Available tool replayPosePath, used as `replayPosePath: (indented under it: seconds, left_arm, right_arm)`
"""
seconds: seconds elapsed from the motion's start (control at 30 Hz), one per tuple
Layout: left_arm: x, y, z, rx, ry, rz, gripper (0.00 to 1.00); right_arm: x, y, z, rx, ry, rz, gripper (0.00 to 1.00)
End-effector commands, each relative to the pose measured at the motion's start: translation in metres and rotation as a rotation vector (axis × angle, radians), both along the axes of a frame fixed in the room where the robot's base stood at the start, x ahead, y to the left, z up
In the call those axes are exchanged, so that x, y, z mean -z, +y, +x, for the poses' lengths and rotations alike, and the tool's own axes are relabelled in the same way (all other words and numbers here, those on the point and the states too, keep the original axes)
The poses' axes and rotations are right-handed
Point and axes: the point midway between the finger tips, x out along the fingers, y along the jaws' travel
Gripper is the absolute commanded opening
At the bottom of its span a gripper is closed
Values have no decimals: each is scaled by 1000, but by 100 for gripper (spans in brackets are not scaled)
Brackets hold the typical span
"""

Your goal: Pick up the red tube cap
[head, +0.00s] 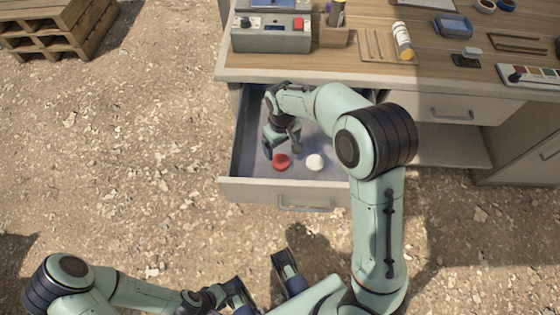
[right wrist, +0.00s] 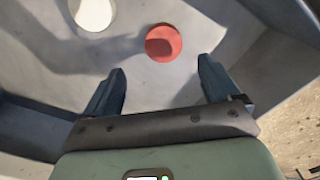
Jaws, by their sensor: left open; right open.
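The red tube cap (head: 281,161) lies in the open drawer (head: 262,190), near its front. In the right wrist view the red cap (right wrist: 163,43) is round and flat-looking, just beyond the gap between the fingertips. A white cap (head: 315,162) lies to its right in the head view; it also shows in the right wrist view (right wrist: 93,13). My right gripper (head: 282,147) is open and empty, reaching down into the drawer beside the red cap. My left gripper (head: 260,277) is open and empty, low in front of the drawer.
The workbench top (head: 350,72) overhangs the back of the drawer. The drawer walls stand close around my right gripper. Wooden pallets (head: 60,28) lie on the gravel at far left.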

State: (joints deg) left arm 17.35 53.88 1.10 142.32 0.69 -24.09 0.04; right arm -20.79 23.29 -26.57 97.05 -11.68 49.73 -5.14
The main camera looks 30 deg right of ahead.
Motion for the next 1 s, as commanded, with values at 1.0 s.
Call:
replayPosePath:
  seconds: [1.0]
  left_arm:
    - [14,0,7,-5,-24,4,43]
  right_arm:
    - [77,5,-6,-1,-1,-1,61]
